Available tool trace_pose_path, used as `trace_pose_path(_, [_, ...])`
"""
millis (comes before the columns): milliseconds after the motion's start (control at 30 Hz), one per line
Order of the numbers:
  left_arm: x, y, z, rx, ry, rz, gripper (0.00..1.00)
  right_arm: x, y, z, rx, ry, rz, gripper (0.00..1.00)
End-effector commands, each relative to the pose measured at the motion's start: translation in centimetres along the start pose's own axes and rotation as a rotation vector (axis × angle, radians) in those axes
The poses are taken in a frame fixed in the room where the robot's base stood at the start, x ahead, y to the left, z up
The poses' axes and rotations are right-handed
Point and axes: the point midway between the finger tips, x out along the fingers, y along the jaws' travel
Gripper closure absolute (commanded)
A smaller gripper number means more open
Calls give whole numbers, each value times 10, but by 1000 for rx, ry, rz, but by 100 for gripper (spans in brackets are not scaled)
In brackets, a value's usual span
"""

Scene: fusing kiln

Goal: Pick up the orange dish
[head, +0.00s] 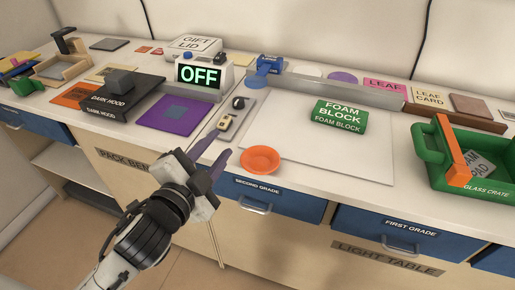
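The orange dish (260,159) is a small round dish on the white bench top, near the front edge, above the drawer labelled second grade. It overlaps the front left part of a pale panel. My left gripper (214,160) is in front of the bench, to the left of the dish and apart from it. Its two dark fingers are spread with nothing between them. My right gripper does not show in the head view.
The green foam block (340,116) lies on the pale panel (345,160) behind the dish. The green glass crate (428,158) stands at the right with an orange bar across it.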

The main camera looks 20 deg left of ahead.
Motion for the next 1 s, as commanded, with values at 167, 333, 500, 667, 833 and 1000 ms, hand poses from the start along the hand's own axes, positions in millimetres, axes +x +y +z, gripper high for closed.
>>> trace_pose_path(167, [-10, -102, -104, 420, 286, -313, 69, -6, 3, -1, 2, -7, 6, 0])
trace_pose_path(333, [-52, -112, -205, 972, 660, -610, 69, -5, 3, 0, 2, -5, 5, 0])
trace_pose_path(500, [-96, -46, -242, 1727, 1061, -864, 69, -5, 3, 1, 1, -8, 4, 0])
trace_pose_path(667, [-83, 10, -171, 2455, 1371, -873, 69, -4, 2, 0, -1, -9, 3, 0])
trace_pose_path(833, [-53, 4, -78, -2485, -1313, 547, 69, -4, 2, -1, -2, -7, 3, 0])
trace_pose_path(1000, [-40, -9, -36, -2361, -1234, 360, 69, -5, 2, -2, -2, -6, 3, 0])
